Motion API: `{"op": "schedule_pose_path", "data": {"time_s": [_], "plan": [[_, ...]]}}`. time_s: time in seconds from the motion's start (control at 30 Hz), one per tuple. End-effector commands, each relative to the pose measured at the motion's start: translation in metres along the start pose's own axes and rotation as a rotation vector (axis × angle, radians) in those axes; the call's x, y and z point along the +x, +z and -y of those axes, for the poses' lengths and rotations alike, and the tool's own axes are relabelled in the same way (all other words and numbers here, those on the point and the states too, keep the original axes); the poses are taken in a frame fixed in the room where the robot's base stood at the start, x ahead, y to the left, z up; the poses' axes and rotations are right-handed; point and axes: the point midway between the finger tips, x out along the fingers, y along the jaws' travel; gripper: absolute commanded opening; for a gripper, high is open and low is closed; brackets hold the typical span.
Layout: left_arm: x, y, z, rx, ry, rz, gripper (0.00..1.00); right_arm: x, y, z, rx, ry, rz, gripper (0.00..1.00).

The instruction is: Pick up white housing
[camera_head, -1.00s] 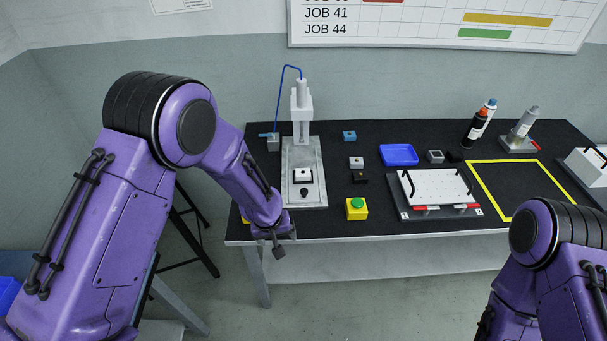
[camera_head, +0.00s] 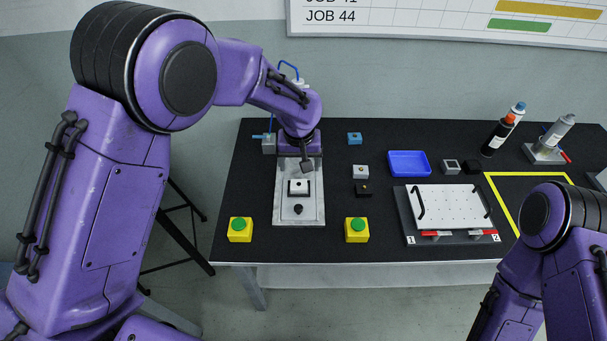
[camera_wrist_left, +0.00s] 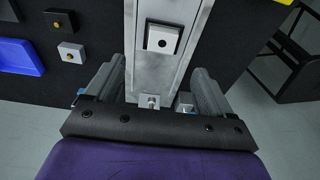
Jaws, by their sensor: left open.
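A white housing (camera_head: 299,187) with a dark centre hole sits in the nest of the gantry screwdriver fixture. It also shows in the left wrist view (camera_wrist_left: 162,38), ahead of the fingers. My left gripper (camera_head: 306,164) is over the fixture, behind the nested housing in the head view. Its fingers (camera_wrist_left: 157,75) are apart, with nothing held between them. My right gripper is not visible.
Yellow boxes with green buttons stand left (camera_head: 240,229) and right (camera_head: 357,229) of the fixture. A black housing (camera_head: 363,191), blue housing (camera_head: 355,138), blue tray (camera_head: 408,154) and white perforated plate (camera_head: 450,197) lie to the right. My arm hides most of the gantry column.

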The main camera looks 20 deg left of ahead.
Motion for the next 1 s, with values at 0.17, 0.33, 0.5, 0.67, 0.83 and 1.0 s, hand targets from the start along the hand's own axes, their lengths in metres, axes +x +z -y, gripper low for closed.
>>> {"op": "schedule_pose_path", "data": {"time_s": [0.17,0.33,0.5,0.67,0.83,1.0], "plan": [[0.033,0.001,-0.002,0.005,-0.002,0.005,0.83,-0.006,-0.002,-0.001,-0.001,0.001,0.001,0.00],[0.053,-0.001,-0.002,0.006,-0.001,0.004,0.83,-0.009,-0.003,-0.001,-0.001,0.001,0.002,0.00],[0.079,-0.007,0.002,0.004,0.000,0.005,0.83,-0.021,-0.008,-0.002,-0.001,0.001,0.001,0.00],[0.101,-0.008,0.003,0.002,0.000,0.002,0.83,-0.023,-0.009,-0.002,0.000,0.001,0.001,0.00],[0.103,-0.008,0.004,0.000,0.000,0.000,0.83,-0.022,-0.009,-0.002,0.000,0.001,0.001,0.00],[0.103,-0.008,0.004,0.000,0.000,0.001,0.44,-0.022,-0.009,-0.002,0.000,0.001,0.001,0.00]]}}
